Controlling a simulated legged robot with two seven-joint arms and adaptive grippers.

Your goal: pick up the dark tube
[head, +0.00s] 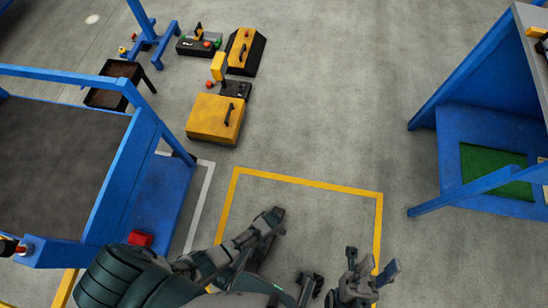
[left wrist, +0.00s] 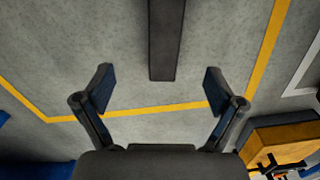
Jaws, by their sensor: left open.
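In the left wrist view a dark, straight-edged bar (left wrist: 165,38) comes in from the top edge and ends between the fingertips of my left gripper (left wrist: 157,76). It looks like the dark tube, but I cannot tell for sure that it is not part of my own body. My left gripper is open, with a finger on each side and visible gaps to the bar. In the head view I make out no dark tube. My right gripper (head: 370,270) is at the bottom right of centre, fingers apart and nothing visible between them.
A yellow floor outline (head: 308,183) surrounds the bottom centre. A blue-framed table (head: 110,190) stands at left, with a red item (head: 140,239) beside it. Yellow boxes (head: 215,119) stand at the back. A blue bench (head: 480,135) is at right. The middle floor is clear.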

